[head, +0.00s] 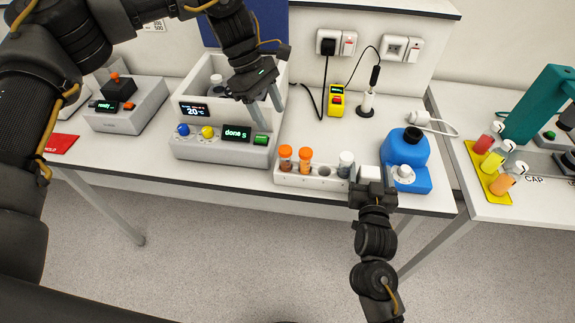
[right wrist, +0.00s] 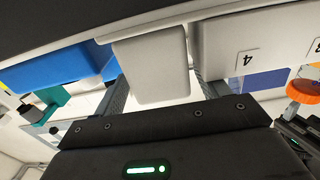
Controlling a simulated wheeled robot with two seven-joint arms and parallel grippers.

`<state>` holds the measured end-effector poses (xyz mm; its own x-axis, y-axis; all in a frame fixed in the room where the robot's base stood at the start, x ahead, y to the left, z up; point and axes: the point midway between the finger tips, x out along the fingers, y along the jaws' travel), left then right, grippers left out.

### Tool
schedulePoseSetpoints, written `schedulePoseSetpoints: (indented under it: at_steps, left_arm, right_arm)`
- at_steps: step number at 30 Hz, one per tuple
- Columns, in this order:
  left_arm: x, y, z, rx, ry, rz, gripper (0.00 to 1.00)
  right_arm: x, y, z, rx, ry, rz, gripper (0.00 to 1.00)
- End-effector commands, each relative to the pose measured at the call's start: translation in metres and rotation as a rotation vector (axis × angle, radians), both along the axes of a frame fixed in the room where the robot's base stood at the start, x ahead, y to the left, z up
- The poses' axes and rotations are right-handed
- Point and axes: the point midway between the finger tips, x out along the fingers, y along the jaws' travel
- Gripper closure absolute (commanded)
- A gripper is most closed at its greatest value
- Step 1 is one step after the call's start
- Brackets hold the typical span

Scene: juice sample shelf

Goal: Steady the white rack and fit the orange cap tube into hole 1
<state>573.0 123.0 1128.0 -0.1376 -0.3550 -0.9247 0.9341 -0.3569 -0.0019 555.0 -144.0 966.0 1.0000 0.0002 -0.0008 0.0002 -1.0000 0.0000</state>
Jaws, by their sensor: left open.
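The white rack (head: 310,182) stands near the bench's front edge. Two orange cap tubes stand upright at its left end, one in the leftmost place (head: 285,158) and one beside it (head: 305,160). How deep they sit is unclear. An empty hole follows, then a white-capped tube (head: 346,164). The right wrist view shows the rack's white end block (right wrist: 155,65) and the number 4. My right gripper (head: 371,185) has its fingers closely on both sides of that block. My left gripper (head: 268,107) is open and empty, above the front right of the white bath device.
The bath device (head: 222,143), showing "done", stands behind and left of the rack. Bench between is clear.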

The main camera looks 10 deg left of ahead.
Motion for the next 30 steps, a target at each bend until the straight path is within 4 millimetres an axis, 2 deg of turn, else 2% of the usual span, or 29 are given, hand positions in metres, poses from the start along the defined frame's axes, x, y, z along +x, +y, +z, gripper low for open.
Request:
schedulePoseSetpoints:
  at_steps: [8, 11, 21, 25, 30]
  left_arm:
    - [0.000, 0.000, 0.000, 0.000, 0.000, 0.000, 0.43]
    - [0.000, 0.000, 0.000, 0.000, 0.000, 0.000, 0.43]
    - [0.000, 0.000, 0.000, 0.000, 0.000, 0.000, 0.43]
    - [0.000, 0.000, 0.000, 0.000, 0.000, 0.000, 0.43]
    - [0.000, 0.000, 0.000, 0.000, 0.000, 0.000, 0.43]
  right_arm:
    - [-0.005, 0.000, 0.000, 0.001, 0.001, 0.001, 0.26]
    - [-0.019, 0.001, -0.001, 0.001, 0.002, 0.002, 0.26]
    - [-0.089, 0.000, -0.001, 0.001, 0.003, 0.001, 0.26]
    - [-0.107, 0.000, -0.001, 0.001, 0.002, 0.000, 0.26]
    - [-0.119, 0.000, 0.000, 0.000, 0.001, 0.000, 0.26]
